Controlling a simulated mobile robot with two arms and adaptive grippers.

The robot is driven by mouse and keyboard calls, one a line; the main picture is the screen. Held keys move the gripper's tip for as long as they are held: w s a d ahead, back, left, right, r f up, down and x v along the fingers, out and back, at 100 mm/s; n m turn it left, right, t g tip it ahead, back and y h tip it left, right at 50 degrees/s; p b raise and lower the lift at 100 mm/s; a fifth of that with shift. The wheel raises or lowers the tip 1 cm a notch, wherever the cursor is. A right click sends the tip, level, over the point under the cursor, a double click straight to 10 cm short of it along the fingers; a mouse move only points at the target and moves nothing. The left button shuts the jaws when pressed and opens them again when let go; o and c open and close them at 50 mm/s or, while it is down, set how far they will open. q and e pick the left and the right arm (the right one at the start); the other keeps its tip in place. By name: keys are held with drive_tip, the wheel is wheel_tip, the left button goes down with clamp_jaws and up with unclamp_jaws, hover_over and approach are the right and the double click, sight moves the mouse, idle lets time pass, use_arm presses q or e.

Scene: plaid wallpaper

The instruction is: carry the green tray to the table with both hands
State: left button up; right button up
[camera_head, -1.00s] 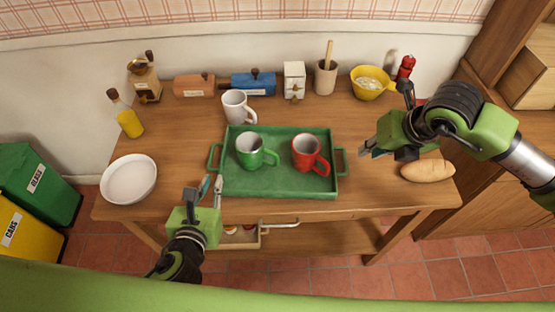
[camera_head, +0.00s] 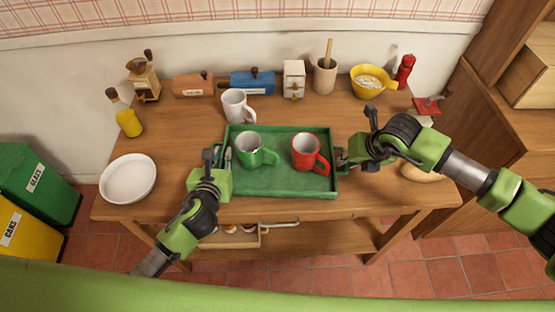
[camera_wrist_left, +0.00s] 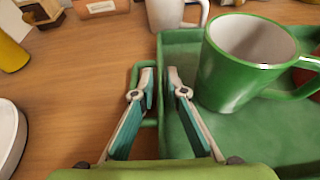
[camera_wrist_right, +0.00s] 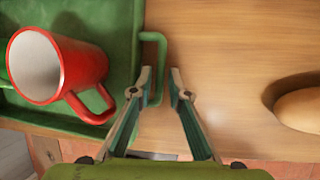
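The green tray (camera_head: 275,185) lies on the wooden table (camera_head: 170,160) with a green mug (camera_head: 248,150) and a red mug (camera_head: 306,153) upright in it. My left gripper (camera_head: 220,160) is at the tray's left handle. In the left wrist view its fingertips (camera_wrist_left: 160,78) are apart, at the tray's left wall and handle. My right gripper (camera_head: 343,160) is at the right handle. In the right wrist view its fingertips (camera_wrist_right: 161,78) are apart, with the handle bar (camera_wrist_right: 162,55) between them.
A white mug (camera_head: 236,106) stands just behind the tray. A white bowl (camera_head: 128,178) is at the left and a bread loaf (camera_head: 420,172) at the right, partly hidden by my arm. Jars, boxes and a yellow bowl (camera_head: 371,82) line the back.

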use_arm(q)
drive_tip(key=shift+w+f, duration=0.1)
drive_tip(key=shift+w, duration=0.05)
use_arm(e)
drive_tip(key=shift+f, duration=0.15)
use_arm(q)
clamp_jaws()
use_arm(e)
clamp_jaws()
use_arm(q)
drive_tip(key=shift+r, duration=0.25)
use_arm(e)
drive_tip(key=shift+w+r, duration=0.15)
drive_tip(key=shift+r, duration=0.1)
